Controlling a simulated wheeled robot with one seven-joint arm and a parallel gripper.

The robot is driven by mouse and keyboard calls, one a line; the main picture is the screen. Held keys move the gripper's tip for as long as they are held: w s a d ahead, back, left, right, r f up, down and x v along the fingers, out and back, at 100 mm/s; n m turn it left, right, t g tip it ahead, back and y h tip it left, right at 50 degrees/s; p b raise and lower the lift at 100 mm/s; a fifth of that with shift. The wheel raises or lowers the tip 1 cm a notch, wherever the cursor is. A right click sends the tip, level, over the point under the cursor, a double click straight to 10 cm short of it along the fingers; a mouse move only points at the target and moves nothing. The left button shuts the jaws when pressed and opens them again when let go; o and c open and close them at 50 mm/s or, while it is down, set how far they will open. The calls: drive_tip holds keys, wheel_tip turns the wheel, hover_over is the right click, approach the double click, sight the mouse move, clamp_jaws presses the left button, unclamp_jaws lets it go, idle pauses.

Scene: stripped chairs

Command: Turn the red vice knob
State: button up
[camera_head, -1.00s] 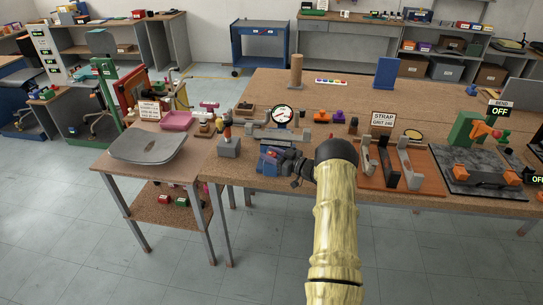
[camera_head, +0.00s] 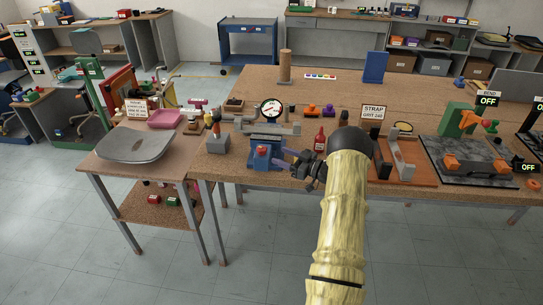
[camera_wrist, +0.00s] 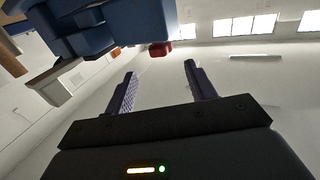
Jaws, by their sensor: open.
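The blue vice (camera_head: 261,166) stands at the front left edge of the large bench. Its red knob (camera_head: 263,150) shows on its front side. My gripper (camera_head: 285,159) is just right of the vice, with its fingers pointing left towards it. In the wrist view the vice body (camera_wrist: 115,22) fills the upper left. The red knob (camera_wrist: 160,48) shows beyond the fingertips, roughly between their lines. My gripper's two fingers (camera_wrist: 160,69) are spread with nothing between them. The knob appears apart from both fingers.
A red bottle (camera_head: 320,139) stands behind my wrist. A round gauge (camera_head: 271,109) is behind the vice. A grey block with an orange-topped tool (camera_head: 216,142) stands to its left. A STRAP sign (camera_head: 373,113) and orange board (camera_head: 408,172) are to the right.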

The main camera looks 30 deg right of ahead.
drive_tip(key=b+v, duration=0.1)
drive_tip(key=v, duration=0.7)
drive_tip(key=shift+w+a, duration=0.1)
drive_tip(key=w+a+r+m+g+h, duration=0.2)
drive_tip(key=w+a+r+m+h, duration=0.25)
drive_tip(key=a+r+h, duration=0.45)
drive_tip(key=s+a+f+m+g, duration=0.1)
drive_tip(key=s+a+g, duration=0.4)
drive_tip(key=s+a, duration=0.5)
drive_tip(key=s+a+f+m+g, duration=0.1)
drive_tip(key=s+a+g, duration=0.4)
drive_tip(key=s+a, duration=0.5)
drive_tip(key=s+f, duration=0.1)
drive_tip(key=s, duration=0.6)
drive_tip(key=shift+s+a+f+h, duration=0.25)
drive_tip(key=shift+s+a+h, duration=0.05)
drive_tip(key=shift+a+h, duration=0.1)
